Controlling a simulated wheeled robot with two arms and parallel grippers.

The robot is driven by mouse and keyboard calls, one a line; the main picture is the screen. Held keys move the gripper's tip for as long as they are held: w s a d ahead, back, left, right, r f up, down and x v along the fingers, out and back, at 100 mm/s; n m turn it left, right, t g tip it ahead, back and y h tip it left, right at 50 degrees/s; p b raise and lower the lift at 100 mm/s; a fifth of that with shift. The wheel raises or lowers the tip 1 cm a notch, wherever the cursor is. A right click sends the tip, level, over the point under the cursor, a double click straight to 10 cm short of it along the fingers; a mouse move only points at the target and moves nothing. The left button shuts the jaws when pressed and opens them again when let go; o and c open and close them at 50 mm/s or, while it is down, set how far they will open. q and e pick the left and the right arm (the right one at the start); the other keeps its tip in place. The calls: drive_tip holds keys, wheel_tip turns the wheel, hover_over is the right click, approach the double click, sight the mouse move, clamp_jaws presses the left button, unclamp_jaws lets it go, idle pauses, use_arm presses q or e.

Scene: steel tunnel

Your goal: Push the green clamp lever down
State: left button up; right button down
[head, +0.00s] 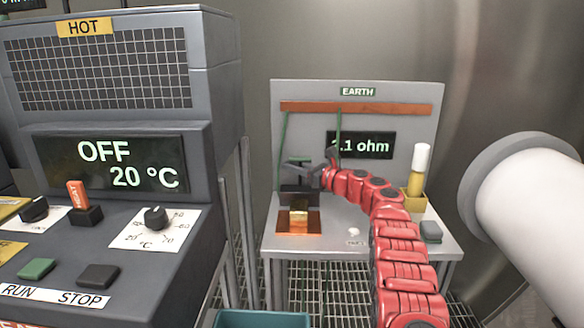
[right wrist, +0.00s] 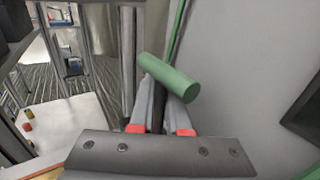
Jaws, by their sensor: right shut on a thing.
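The green clamp lever shows in the right wrist view as a green cylindrical handle (right wrist: 170,78) on a dark stem. In the head view it is small and partly hidden by my gripper at the dark clamp (head: 294,197) on the bench. My right gripper (head: 314,170) reaches the clamp from the right at the lever's height. In the right wrist view its fingers (right wrist: 164,112) are shut around the lever's dark stem, with the green handle across the fingertips. My left gripper is not in view.
A copper plate (head: 298,230) lies at the clamp's foot. The EARTH panel (head: 290,92) behind reads about 1.1 ohm, its first digit partly hidden. A yellow holder with a white-topped bottle (head: 420,165) stands right. The HOT heater unit (head: 105,120) stands left, a white pipe (head: 525,205) right.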

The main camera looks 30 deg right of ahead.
drive_tip(key=shift+s+a+f+n+t+y+b, duration=0.2)
drive_tip(key=shift+n+b, duration=0.3)
drive_tip(key=shift+b, duration=0.8)
drive_tip(key=shift+s+a+f+n+t+y+b, duration=0.1)
drive_tip(key=shift+s+f+n+t+b, duration=0.3)
drive_tip(key=shift+b, duration=0.85)
drive_tip(key=shift+w+a+r+n+b, duration=0.1)
drive_tip(key=shift+r+n+b, duration=0.2)
drive_tip(key=shift+r, duration=0.35)
drive_tip(key=c, duration=0.9)
unclamp_jaws()
drive_tip(key=shift+s+d, duration=0.35)
drive_tip(key=shift+s, duration=0.2)
drive_tip(key=p+v, duration=0.1)
drive_tip(key=v, duration=1.5)
drive_tip(key=shift+f, duration=0.15)
